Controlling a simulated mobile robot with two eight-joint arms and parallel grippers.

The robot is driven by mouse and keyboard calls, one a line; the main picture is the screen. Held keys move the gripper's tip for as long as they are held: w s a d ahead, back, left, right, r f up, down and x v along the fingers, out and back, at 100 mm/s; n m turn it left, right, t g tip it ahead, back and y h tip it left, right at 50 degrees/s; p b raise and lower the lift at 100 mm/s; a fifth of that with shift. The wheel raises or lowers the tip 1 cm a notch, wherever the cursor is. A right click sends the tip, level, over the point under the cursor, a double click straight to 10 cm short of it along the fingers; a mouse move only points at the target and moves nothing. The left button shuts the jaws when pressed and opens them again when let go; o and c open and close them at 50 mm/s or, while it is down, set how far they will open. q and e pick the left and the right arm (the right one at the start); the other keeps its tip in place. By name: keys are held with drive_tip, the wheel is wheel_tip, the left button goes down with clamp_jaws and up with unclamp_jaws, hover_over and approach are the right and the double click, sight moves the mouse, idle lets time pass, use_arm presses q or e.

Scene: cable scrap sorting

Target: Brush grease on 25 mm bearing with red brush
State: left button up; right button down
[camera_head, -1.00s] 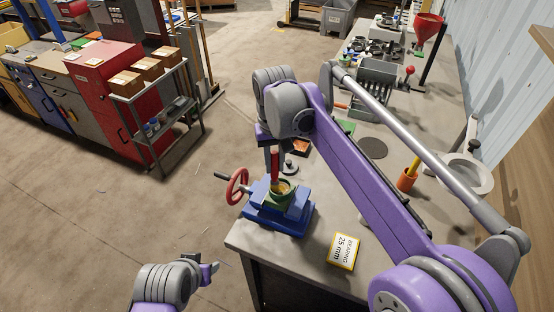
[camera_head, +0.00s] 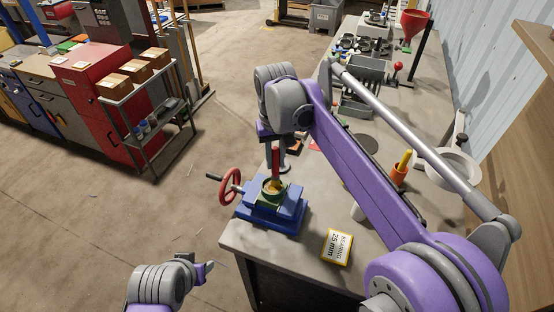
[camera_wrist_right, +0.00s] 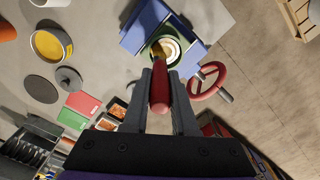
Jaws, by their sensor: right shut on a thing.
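My right gripper (camera_head: 277,150) is shut on the red brush (camera_head: 275,162), which points down. In the right wrist view the brush handle (camera_wrist_right: 159,95) sits between the two fingers, with its tip at the bearing (camera_wrist_right: 170,47). In the head view the bearing is in a green holder (camera_head: 271,191) on the blue vise (camera_head: 268,212), with yellowish grease inside; I cannot tell if the bristles touch it. A yellow-edged card (camera_head: 337,247) reads "BEARING 25 mm". My left gripper (camera_head: 208,270) is low in the head view, away from the bench; its jaw opening is unclear.
The vise has a red handwheel (camera_head: 230,187) on its left side. The bench top around the card is mostly clear.

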drive_tip(key=shift+s+d, duration=0.1)
drive_tip(key=shift+d, duration=0.35)
drive_tip(key=shift+w+a, duration=0.25)
drive_tip(key=shift+a, duration=0.4)
use_arm(q)
drive_tip(key=shift+w+r, duration=0.25)
drive_tip(key=shift+r, duration=0.05)
use_arm(e)
drive_tip(key=shift+s+a, duration=0.15)
drive_tip(key=shift+s, duration=0.35)
idle(0.9)
